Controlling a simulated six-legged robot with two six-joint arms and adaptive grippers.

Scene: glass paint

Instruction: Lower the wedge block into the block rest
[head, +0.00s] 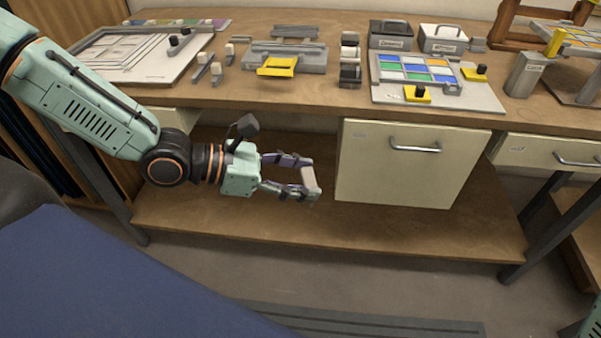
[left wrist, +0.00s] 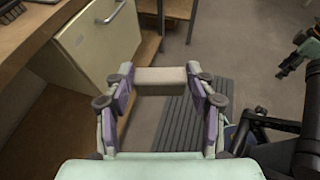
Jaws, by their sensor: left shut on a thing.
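My left gripper (head: 311,180) is shut on a pale block, which I take for the wedge block (head: 311,182). It holds the block in the air in front of the bench, below the top and left of the drawer front. In the left wrist view the block (left wrist: 161,80) lies crosswise between the two fingertips; its wedge shape is not clear. I cannot tell for sure which fixture is the block rest; a small upright stand with pale and dark blocks (head: 350,60) is on the bench top. My right gripper seems to show small at the right of the left wrist view (left wrist: 285,68).
The bench top (head: 320,98) carries a grey fixture with a yellow part (head: 278,66), a coloured glass panel (head: 415,70), a framed board (head: 135,60) and two boxes (head: 443,38). The drawer front (head: 410,170) hangs right of my gripper. Free bench top lies along the front edge.

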